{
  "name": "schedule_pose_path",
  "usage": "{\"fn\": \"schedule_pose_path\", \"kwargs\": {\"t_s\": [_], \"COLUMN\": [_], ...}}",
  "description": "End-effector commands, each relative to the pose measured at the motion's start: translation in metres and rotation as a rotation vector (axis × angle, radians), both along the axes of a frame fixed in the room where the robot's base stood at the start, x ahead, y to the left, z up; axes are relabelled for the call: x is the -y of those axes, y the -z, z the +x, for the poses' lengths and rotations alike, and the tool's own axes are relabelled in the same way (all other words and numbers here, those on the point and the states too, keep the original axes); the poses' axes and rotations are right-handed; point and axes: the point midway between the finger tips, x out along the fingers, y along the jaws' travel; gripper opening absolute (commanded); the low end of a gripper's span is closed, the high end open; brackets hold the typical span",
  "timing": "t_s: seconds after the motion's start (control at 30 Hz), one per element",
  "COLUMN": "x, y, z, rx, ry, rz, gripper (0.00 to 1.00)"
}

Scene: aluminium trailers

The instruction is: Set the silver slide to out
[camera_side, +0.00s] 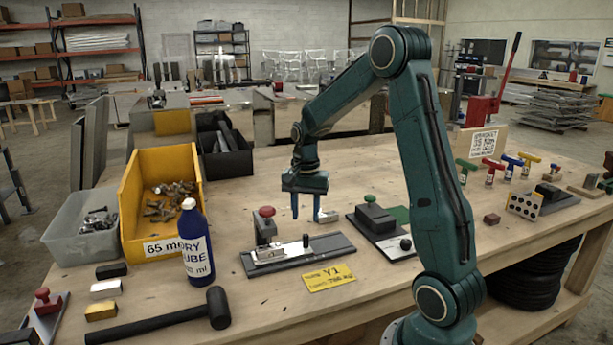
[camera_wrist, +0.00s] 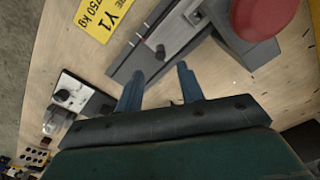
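A dark grey rail (camera_side: 335,245) lies on the wooden bench, with a silver slide (camera_side: 283,252) in it that carries a small black knob (camera_side: 306,240). A post with a red knob (camera_side: 266,211) stands at its back left. In the wrist view the slide (camera_wrist: 178,30) and black knob (camera_wrist: 160,49) lie just beyond my fingertips, and the red knob (camera_wrist: 266,14) is at upper right. My gripper (camera_side: 306,215) points down above the bench behind the rail. Its two blue fingers (camera_wrist: 160,72) are apart with nothing between them. I cannot tell how far the slide is extended.
A yellow Y1 tag (camera_side: 329,277) lies in front of the rail. A black block fixture (camera_side: 376,218) stands to its right. A blue lube bottle (camera_side: 196,245), a yellow bin (camera_side: 135,205) of hardware and a black mallet (camera_side: 160,323) are to the left. Bare bench lies behind the rail.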

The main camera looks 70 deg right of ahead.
Motion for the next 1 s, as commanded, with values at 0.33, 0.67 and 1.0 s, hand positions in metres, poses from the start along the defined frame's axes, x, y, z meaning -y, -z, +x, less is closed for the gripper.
{"fn": "schedule_pose_path", "kwargs": {"t_s": [0.33,0.67,1.0], "x": [0.000,0.000,0.000], "y": [0.053,0.077,0.078], "z": [-0.001,0.000,0.000], "rx": [-0.004,-0.001,0.000], "ry": [0.000,0.000,0.000], "rz": [0.002,0.000,0.000], "gripper": [0.38,0.38,0.32]}}
